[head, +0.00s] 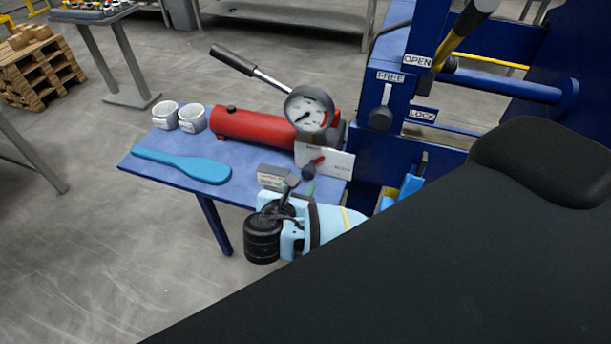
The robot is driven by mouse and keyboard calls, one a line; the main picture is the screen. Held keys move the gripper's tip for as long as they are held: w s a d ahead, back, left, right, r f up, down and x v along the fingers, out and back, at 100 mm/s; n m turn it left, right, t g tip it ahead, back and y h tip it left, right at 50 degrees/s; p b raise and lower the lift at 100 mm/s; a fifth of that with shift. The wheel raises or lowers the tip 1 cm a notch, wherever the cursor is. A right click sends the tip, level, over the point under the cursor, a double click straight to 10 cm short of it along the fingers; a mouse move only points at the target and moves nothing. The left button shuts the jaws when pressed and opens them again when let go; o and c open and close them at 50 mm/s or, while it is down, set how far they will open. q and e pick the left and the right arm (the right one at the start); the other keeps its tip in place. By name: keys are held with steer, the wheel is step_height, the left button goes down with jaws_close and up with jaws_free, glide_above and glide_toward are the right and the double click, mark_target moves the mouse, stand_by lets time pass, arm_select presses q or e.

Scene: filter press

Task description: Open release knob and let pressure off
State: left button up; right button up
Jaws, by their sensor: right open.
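The release knob (311,170), dark with a red pointer, sits in front of a white label plate (332,162) at the pump's right end. The red hydraulic pump (255,126) lies on a blue side table (165,176), with a round pressure gauge (309,109) above it. The gauge needle points to the lower left; its reading is too small to tell. My right gripper (291,184) is open, just below and left of the knob, and appears apart from it. Its fingers are partly hidden by its own body. My left gripper is not in view.
The pump handle (245,66) slopes up left. The blue press frame (397,130) with a FREE/LOCK lever (381,116) stands right.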

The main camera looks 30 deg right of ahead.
mark_target(308, 174)
steer(key=shift+x, duration=3.85)
steer(key=c, duration=0.7)
